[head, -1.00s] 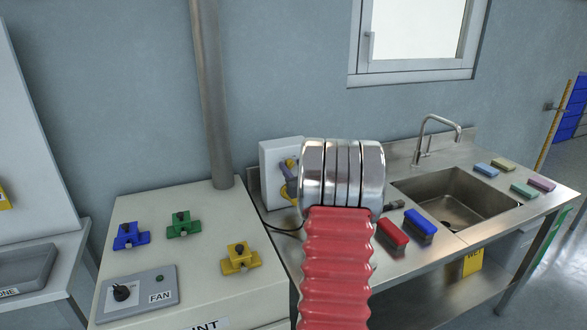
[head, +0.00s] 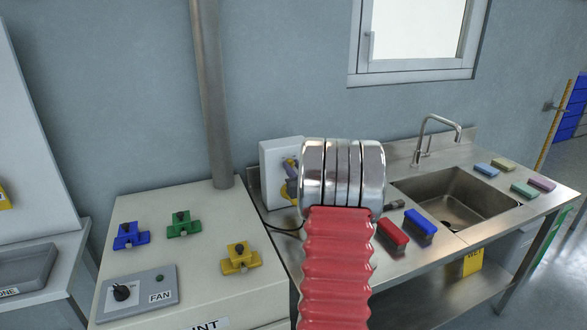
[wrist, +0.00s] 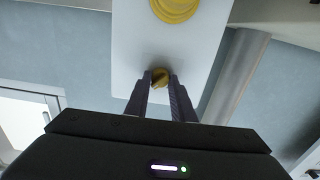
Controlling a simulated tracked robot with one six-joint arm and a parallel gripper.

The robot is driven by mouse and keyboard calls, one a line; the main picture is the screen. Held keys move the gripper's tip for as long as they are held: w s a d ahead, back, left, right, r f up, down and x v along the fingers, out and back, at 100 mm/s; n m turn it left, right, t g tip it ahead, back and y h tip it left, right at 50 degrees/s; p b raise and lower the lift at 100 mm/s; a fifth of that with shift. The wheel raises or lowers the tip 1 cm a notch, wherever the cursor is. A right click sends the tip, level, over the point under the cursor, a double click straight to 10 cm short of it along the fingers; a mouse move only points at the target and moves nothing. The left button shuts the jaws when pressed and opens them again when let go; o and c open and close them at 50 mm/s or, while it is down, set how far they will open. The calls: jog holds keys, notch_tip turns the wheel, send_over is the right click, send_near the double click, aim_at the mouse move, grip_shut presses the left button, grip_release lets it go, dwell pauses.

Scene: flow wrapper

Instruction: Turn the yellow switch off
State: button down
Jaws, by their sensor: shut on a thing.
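A pale box (head: 270,160) with yellow parts stands against the wall at the left end of the sink bench, partly hidden by my arm. In the head view my arm hides most of the gripper. I cannot read any on or off marking.
On the cabinet to the left are blue (head: 130,236), green (head: 182,225) and yellow (head: 240,258) blocks with black knobs, and a fan control box (head: 137,293). A red brush (head: 392,236) and a blue brush (head: 420,226) lie right of my arm, before the sink (head: 455,200).

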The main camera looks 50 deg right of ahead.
jog(key=shift+n, duration=0.3)
jog(key=n, duration=0.3)
jog(key=shift+a, duration=0.1)
jog(key=n, duration=0.5)
jog(key=shift+f, duration=0.1)
jog(key=n, duration=0.4)
jog(key=shift+w+a+f+n, duration=0.1)
jog(key=shift+a+n, duration=0.05)
jog(key=shift+n, duration=0.15)
jog(key=n, duration=0.4)
jog(key=shift+f, duration=0.1)
jog(key=shift+a+n, duration=0.1)
jog(key=shift+n, duration=0.3)
jog(key=c, duration=1.9)
grip_release()
jog(key=o, duration=0.4)
